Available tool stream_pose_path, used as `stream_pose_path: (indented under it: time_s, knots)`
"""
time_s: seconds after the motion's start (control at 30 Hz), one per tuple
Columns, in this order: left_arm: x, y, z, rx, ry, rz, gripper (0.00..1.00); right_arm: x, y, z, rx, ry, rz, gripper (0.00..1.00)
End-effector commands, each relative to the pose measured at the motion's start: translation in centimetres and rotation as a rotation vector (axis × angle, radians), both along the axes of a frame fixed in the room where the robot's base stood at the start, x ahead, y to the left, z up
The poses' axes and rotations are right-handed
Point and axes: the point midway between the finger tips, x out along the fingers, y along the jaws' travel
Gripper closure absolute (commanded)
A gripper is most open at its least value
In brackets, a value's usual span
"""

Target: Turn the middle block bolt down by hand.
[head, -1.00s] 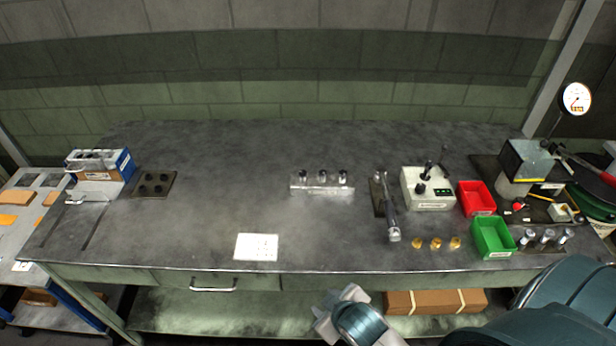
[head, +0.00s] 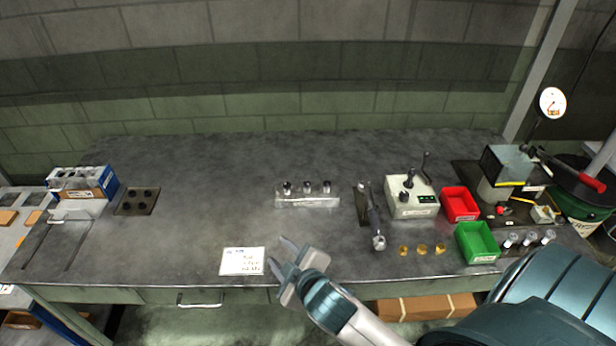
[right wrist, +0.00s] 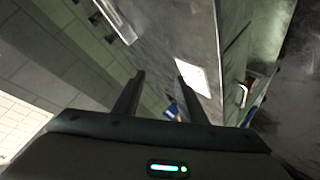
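The block (head: 300,201) is a low metal bar near the middle of the table, with three dark-topped bolts standing along it. The middle bolt (head: 307,188) stands between the other two; how deep each one sits is too small to tell. My right gripper (head: 278,256) is open and empty over the table's front edge, just right of the white card (head: 241,262) and in front of the block. In the right wrist view its two fingers (right wrist: 158,80) are apart with nothing between them. My left gripper is in neither view.
Right of the block are a wrench-like tool (head: 375,225), a lever box (head: 410,198), a red bin (head: 459,204), a green bin (head: 478,243) and brass pieces (head: 422,249). A dark plate with holes (head: 137,202) lies at left. The table between plate and block is clear.

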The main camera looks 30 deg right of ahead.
Motion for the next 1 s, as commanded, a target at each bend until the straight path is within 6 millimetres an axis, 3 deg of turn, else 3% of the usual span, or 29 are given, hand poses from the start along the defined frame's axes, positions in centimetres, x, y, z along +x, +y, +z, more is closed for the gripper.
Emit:
stream_pose_path:
  time_s: [0.17,0.3,0.4,0.53,0.67,0.8,0.9,1.0]
  knots:
    - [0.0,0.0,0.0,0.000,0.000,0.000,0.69,6.6,1.9,6.4,-0.204,-0.274,0.144,0.62]
    - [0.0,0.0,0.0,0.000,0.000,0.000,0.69,11.1,5.2,13.2,-0.443,-0.553,0.305,0.62]
    - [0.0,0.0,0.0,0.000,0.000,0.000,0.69,13.0,8.3,17.3,-0.629,-0.744,0.428,0.62]
    - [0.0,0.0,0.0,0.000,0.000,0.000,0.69,14.1,12.4,21.2,-0.885,-0.977,0.594,0.62]
    - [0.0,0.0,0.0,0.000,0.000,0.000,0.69,14.3,16.2,23.0,-1.150,-1.185,0.774,0.62]
    - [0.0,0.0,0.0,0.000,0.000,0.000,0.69,14.2,18.9,22.5,-1.443,-1.374,0.995,0.62]
    - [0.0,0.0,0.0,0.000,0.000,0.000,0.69,14.3,19.4,20.9,-1.648,-1.476,1.172,0.62]
    - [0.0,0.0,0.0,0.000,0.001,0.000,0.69,14.9,18.4,18.7,-1.844,-1.547,1.373,0.62]
